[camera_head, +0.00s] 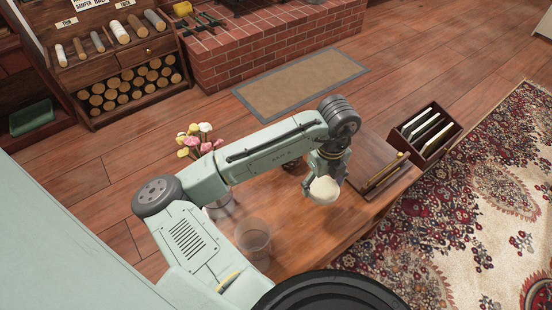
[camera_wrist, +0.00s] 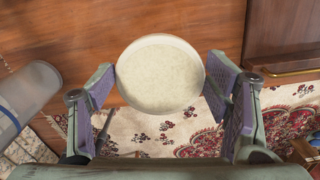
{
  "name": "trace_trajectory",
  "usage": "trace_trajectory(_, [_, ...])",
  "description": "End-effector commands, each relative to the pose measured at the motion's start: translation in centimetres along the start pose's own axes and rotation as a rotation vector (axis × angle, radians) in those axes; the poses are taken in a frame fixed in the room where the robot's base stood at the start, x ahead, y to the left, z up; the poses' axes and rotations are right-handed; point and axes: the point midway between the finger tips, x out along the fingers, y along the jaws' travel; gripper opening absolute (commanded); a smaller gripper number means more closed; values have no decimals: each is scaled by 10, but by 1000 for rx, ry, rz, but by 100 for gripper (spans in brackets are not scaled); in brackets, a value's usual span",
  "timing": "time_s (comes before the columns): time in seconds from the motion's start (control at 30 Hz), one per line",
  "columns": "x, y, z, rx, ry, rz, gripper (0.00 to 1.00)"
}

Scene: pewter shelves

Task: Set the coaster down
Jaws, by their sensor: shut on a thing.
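The coaster (camera_head: 324,190) is a round cream disc. In the wrist view the coaster (camera_wrist: 160,75) shows its speckled face and pale rim between the two purple-padded fingers. My gripper (camera_head: 326,172) is shut on it, pointing down near the front edge of the wooden table (camera_head: 310,235). In the wrist view my gripper (camera_wrist: 165,92) has one finger on each side of the disc. The coaster appears held above the table, near or over its edge; the exact gap under it cannot be told.
A clear glass (camera_head: 253,241) stands on the table to the left. Pink, white and yellow flowers (camera_head: 199,140) stand behind my arm. A dark wooden case (camera_head: 368,170) with a brass handle (camera_wrist: 292,71) lies to the right. A box of upright files (camera_head: 428,130) is beyond it. Bare tabletop lies between glass and case.

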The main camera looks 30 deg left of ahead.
Motion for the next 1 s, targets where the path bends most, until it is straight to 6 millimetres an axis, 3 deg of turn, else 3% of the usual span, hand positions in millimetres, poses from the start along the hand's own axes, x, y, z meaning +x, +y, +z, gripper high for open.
trace_trajectory(0.17, [9,0,0,0,0,0,43])
trace_trajectory(0.4, [54,0,0,-1,0,0,43])
trace_trajectory(0.8, [101,0,1,-2,0,0,43])
trace_trajectory(1.0, [100,0,0,-1,-1,-1,43])
